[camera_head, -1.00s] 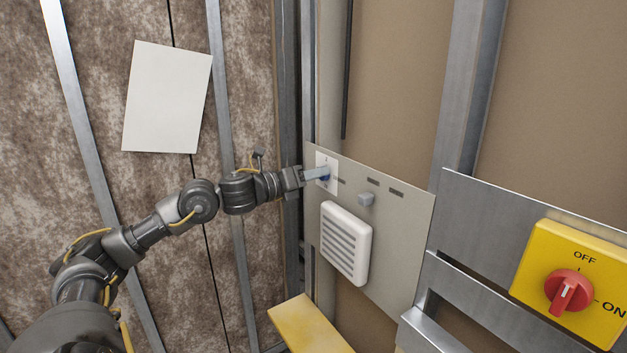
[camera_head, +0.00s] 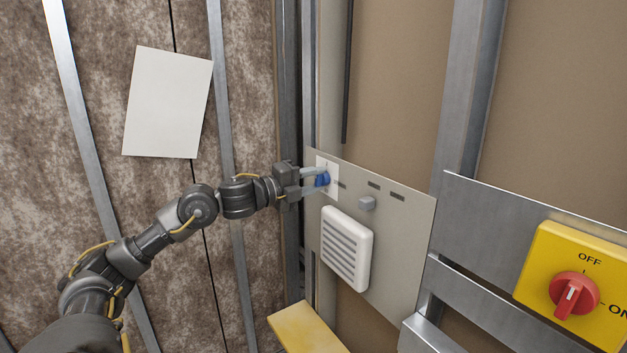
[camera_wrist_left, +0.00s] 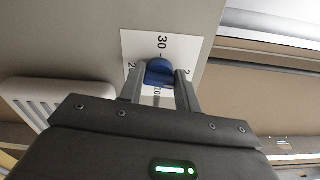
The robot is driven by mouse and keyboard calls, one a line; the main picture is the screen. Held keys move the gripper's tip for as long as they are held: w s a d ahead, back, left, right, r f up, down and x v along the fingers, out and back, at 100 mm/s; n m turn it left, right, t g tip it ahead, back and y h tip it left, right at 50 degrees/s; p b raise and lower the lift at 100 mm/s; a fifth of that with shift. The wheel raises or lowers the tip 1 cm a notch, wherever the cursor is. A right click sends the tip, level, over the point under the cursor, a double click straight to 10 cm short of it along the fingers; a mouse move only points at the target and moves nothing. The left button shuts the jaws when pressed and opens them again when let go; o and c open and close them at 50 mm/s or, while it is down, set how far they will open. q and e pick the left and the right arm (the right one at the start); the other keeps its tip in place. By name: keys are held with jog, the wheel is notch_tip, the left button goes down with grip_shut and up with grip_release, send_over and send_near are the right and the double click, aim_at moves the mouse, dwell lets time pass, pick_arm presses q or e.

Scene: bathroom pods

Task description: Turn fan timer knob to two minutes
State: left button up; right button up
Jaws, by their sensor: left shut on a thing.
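The blue fan timer knob (camera_head: 322,180) sits on a white dial plate (camera_head: 333,176) on the grey panel. In the left wrist view the knob (camera_wrist_left: 160,72) is in the middle of the plate (camera_wrist_left: 187,45), where a "30" shows above it and other numbers are partly covered. My left gripper (camera_head: 316,179) reaches the panel from the left, with one finger on each side of the knob. In the left wrist view my left gripper (camera_wrist_left: 161,80) is shut on the knob. The knob's exact pointer setting cannot be told. My right gripper is out of view.
A yellow switch box (camera_head: 575,280) with a red knob is at the far right. A yellow board (camera_head: 307,328) is below.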

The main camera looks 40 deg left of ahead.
pick_arm(q)
jog(key=shift+r+n, duration=0.1)
jog(key=shift+n, duration=0.6)
jog(key=o, duration=1)
jog(key=shift+a, duration=0.1)
jog(key=shift+b+v, duration=3.55)
jog(key=shift+v, duration=1.85)
